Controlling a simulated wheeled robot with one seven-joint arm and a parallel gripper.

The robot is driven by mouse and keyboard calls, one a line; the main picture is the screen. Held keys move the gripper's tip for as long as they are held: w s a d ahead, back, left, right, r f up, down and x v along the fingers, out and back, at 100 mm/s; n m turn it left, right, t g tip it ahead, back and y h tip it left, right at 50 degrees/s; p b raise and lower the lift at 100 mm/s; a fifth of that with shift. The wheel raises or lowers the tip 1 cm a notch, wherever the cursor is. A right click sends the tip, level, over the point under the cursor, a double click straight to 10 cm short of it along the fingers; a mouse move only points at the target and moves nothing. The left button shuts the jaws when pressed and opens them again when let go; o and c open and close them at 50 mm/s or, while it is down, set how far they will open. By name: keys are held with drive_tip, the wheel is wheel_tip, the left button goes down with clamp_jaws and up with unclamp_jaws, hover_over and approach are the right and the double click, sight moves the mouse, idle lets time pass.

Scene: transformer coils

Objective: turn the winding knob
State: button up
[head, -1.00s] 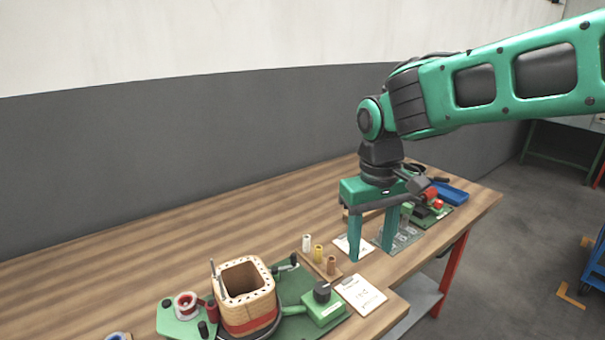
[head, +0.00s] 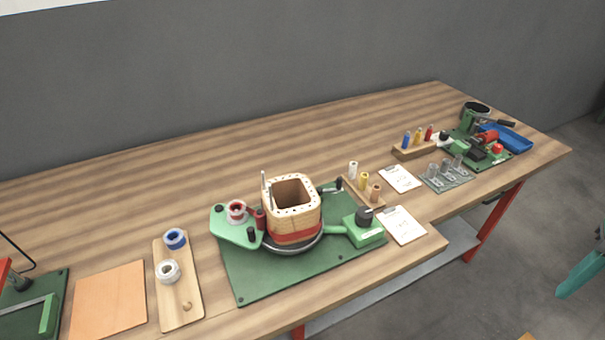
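The winding station has a wooden coil former (head: 292,207) with a red band near its base, standing on a dark round turntable on a green base plate (head: 250,285). A black knob (head: 364,215) sits on top of a green box (head: 368,235) at the right of this plate; I take it as the winding knob. A teal part of my gripper (head: 580,275) shows at the right edge, well away from the knob and out beyond the table. The rest of my gripper is cut off, so its opening is hidden.
Small bobbins on a rack (head: 377,197) and a white card (head: 402,225) lie close to the knob. A board with spools (head: 178,300) lies left. The wooden table behind the station is clear.

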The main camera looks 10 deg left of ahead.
drive_tip(key=w+a+r+n, duration=0.2)
drive_tip(key=w+a+n, duration=0.2)
drive_tip(key=w+n, duration=0.3)
drive_tip(key=n, duration=1.5)
approach(365, 211)
wheel_tip(365, 211, down, 8)
drive_tip(key=shift+s+f, duration=0.1)
drive_tip(key=shift+f, duration=0.15)
drive_tip(key=c, duration=1)
